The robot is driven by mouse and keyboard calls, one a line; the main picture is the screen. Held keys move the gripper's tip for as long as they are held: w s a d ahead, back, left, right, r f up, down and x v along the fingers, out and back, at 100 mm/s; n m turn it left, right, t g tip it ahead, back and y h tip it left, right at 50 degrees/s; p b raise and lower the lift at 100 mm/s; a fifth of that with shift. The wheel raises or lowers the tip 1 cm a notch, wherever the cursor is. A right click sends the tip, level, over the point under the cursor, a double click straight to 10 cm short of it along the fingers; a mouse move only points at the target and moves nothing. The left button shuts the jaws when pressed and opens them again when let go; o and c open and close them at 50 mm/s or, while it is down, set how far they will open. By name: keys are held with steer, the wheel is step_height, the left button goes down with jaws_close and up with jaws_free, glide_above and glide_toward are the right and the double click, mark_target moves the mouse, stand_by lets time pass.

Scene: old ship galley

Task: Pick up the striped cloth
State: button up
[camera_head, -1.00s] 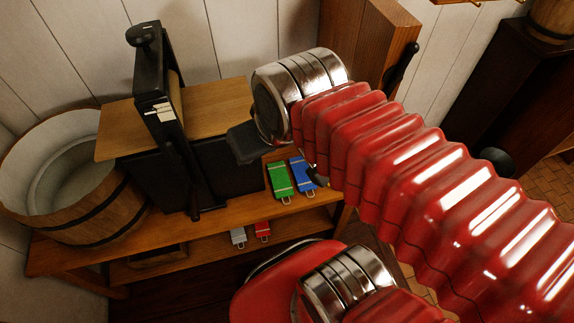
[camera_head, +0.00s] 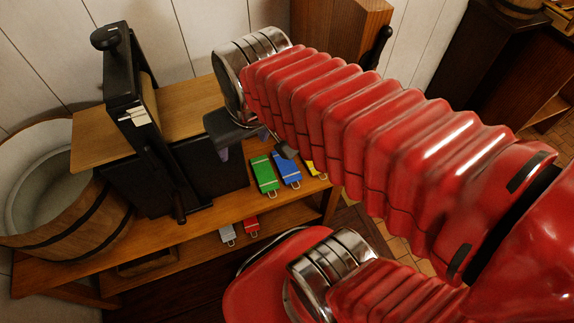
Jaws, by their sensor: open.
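My gripper (camera_head: 258,146) shows from behind, its dark fingers apart near the bench's right part; the palm between them is hidden by my red arm. On the bench top below lie flat, looped pieces that look like folded cloths: a green piece (camera_head: 264,174) with a pale band, a blue piece (camera_head: 287,168) with pale bands, and a yellow piece (camera_head: 309,167) partly hidden by my arm. I cannot tell which is the striped cloth. No held thing is visible.
A black press (camera_head: 135,90) stands on the wooden bench (camera_head: 180,220), with a wooden tub (camera_head: 75,215) at left. A grey piece (camera_head: 227,234) and a red piece (camera_head: 251,226) lie on the lower shelf. A wooden cabinet (camera_head: 340,30) stands behind.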

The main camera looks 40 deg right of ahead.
steer(key=w+d+f+m+g, duration=0.1)
steer(key=w+d+f+g, duration=0.15)
steer(key=d+f, duration=0.3)
steer(key=w+d+f+m+g, duration=0.1)
steer(key=w+d+f, duration=0.3)
steer(key=f, duration=0.3)
steer(key=g, duration=0.2)
glide_above(288, 169)
steer(key=a, duration=0.2)
step_height(288, 169, down, 13)
steer(key=w+d+f+t, duration=0.1)
steer(key=w+d+f, duration=0.1)
steer(key=w+d, duration=0.1)
steer(key=shift+w+d+f, duration=0.25)
steer(key=shift+w+f, duration=0.05)
steer(key=shift+w, duration=0.55)
steer(key=shift+f, duration=4.25)
steer(key=shift+s+a+f, duration=0.1)
steer(key=shift+s+f, duration=0.05)
steer(key=shift+f, duration=2.5)
